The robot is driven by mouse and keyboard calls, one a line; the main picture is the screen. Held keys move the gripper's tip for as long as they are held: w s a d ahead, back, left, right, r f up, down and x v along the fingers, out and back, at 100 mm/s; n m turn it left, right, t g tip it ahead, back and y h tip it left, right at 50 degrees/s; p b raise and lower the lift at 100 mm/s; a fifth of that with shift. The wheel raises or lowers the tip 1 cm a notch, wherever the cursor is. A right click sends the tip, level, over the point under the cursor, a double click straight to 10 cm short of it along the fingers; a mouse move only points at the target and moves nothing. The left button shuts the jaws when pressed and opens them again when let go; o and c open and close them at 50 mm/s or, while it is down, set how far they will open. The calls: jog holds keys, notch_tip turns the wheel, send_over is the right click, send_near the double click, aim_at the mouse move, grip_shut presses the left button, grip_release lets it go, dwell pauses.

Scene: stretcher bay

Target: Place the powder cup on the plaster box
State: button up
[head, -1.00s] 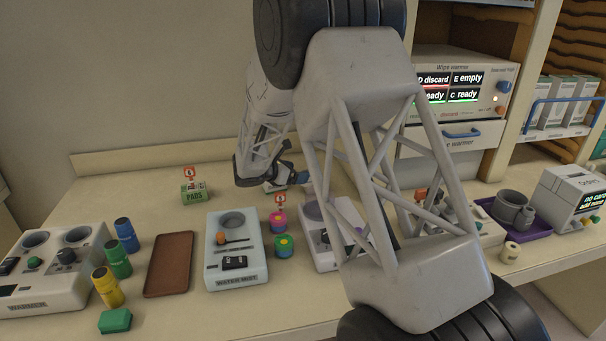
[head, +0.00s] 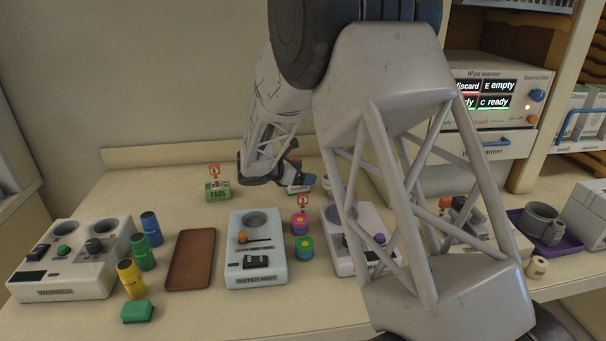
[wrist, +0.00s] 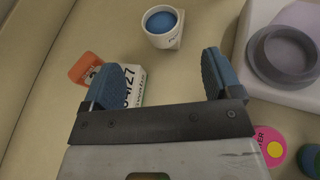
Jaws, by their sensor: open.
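In the wrist view a small white cup with a blue top surface (wrist: 162,24), which looks like the powder cup, stands upright on the table beyond my fingertips. My gripper (wrist: 157,74) is open, with two blue fingers apart and bare table between them. A white box marked 04/27 (wrist: 130,88) with an orange part beside it lies at the left finger, which partly covers it; I cannot tell whether they touch or whether it is the plaster box. In the head view my gripper (head: 294,173) is low over the back of the table, and the cup is not clear.
A white unit with a grey ring (wrist: 283,53) stands right of the cup. Pink (head: 299,223) and green (head: 304,247) round pots stand near the water mist unit (head: 256,280). The green PADS box (head: 217,192) is left of my gripper. A brown tray (head: 190,260) is empty.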

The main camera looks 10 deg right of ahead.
dwell(0.4)
jog(key=s+d+r+m+g+y, duration=0.1)
jog(key=s+d+r+m+y, duration=0.2)
jog(key=s, duration=0.5)
jog(key=s+d+r+m+g, duration=0.2)
jog(key=s+r+m, duration=0.2)
jog(key=s, duration=0.4)
jog(key=s+d+r+m+g+y, duration=0.1)
jog(key=s+d+r+m+y, duration=0.2)
jog(key=s, duration=0.5)
jog(key=s+a+r+m+t+y, duration=0.1)
jog(key=s+m+y, duration=0.5)
jog(key=s, duration=2.3)
jog(key=a+m, duration=0.1)
jog(key=m, duration=0.5)
jog(key=shift+a+r+m+t, duration=0.2)
jog(key=shift+r+m+t, duration=0.1)
jog(key=shift+r, duration=0.05)
jog(key=shift+o, duration=0.5)
